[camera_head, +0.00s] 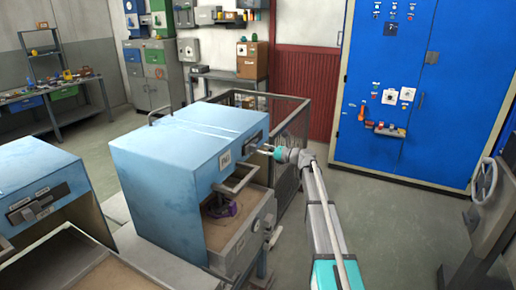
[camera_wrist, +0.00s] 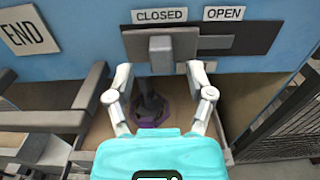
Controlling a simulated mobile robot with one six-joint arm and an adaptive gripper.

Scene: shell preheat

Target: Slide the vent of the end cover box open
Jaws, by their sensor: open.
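The blue end cover box (camera_head: 170,150) stands in the middle of the head view, with an END sign (camera_wrist: 30,37) on its front. Its vent slider shows in the wrist view as a dark plate with a grey knob (camera_wrist: 160,55). The knob stands under the CLOSED label (camera_wrist: 159,16), left of the OPEN label (camera_wrist: 224,13). My gripper (camera_wrist: 159,72) is open, its fingertips on either side of the knob's lower end, with gaps to both sides. It also shows in the head view (camera_head: 268,150) at the box's front. I cannot tell how deep the fingers reach.
Below the vent the box is open, with a purple object (camera_head: 220,208) inside and a grey handle bar (camera_wrist: 60,116) at the left. A wire mesh fence (camera_wrist: 290,120) stands close on the right. A second blue box (camera_head: 40,180) stands at the left.

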